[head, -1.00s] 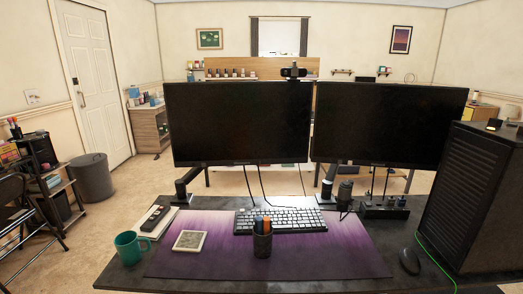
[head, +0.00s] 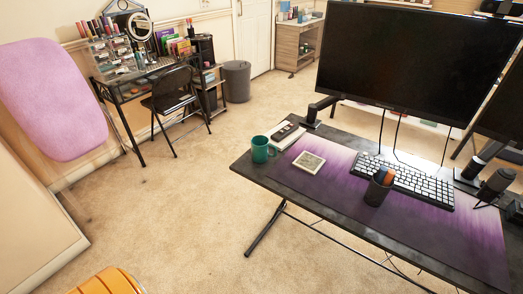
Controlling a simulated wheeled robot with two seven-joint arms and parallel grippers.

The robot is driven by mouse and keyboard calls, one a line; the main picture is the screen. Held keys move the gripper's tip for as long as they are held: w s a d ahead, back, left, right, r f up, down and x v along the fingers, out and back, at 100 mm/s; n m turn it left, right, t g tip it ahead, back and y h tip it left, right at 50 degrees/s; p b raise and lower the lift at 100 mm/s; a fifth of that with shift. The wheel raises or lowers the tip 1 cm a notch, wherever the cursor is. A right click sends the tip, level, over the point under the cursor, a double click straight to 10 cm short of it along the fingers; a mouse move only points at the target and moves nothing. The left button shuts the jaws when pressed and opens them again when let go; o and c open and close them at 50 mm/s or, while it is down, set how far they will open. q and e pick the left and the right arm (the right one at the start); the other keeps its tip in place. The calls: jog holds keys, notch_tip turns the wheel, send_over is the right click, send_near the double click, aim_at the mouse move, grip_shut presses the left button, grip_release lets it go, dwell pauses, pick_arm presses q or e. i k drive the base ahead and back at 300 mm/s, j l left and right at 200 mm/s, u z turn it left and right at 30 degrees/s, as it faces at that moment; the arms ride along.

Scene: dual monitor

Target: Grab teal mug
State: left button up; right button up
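The teal mug (head: 261,150) stands upright on the left end of the dark desk (head: 262,178), close to its edge. It is in plain view and nothing touches it except the desk. Neither of my grippers shows in the head view.
Beside the mug are a book with a dark remote (head: 285,131) and a square coaster (head: 309,162). A pen cup (head: 378,188), keyboard (head: 413,181) and monitor (head: 415,62) are farther right. A folding chair (head: 176,100) and ironing board (head: 50,98) stand left.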

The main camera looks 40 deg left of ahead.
aim_at(264, 150)
jog(key=i+j+z, duration=0.25)
jog(key=j, duration=1)
jog(key=j+z, duration=0.3)
jog(key=j, duration=0.95)
